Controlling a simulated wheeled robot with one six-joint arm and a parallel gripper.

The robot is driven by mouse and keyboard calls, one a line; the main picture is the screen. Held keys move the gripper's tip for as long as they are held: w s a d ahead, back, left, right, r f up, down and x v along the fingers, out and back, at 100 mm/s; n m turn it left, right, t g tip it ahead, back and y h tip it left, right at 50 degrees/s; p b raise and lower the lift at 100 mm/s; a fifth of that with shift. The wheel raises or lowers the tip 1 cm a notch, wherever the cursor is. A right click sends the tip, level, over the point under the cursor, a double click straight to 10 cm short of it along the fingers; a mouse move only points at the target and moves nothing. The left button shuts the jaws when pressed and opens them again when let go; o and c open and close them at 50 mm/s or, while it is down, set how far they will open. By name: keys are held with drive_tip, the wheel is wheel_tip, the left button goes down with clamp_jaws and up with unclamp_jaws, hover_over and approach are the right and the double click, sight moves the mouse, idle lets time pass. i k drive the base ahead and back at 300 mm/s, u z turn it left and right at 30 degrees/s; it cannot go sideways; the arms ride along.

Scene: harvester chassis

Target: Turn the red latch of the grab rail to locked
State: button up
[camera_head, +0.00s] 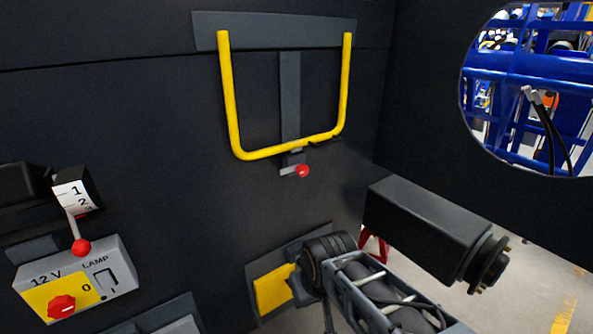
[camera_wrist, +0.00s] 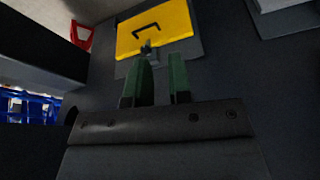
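The grab rail (camera_head: 233,105) is a yellow U-shaped bar hanging from a grey plate on the dark wall in the head view. Its red latch (camera_head: 302,171) is a round red knob on a short grey lever just below the rail's bottom bar; the knob points right. Neither the rail nor its latch shows in the wrist view. My gripper (camera_wrist: 161,80) shows two green fingers with a clear gap and nothing between them. It is low, below the latch and apart from it, facing a yellow panel. In the head view my wrist hides the fingers.
A dark box beam (camera_head: 420,225) juts out at right. A lamp switch box (camera_head: 105,285) and red-knobbed lever (camera_head: 81,246) are at left. The wall around the latch is clear.

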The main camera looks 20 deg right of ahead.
sight(302, 169)
drive_tip(key=z, duration=0.45)
drive_tip(key=k, duration=0.95)
drive_tip(key=u, duration=0.55)
drive_tip(key=i, duration=1.35)
drive_tip(key=z, duration=0.45)
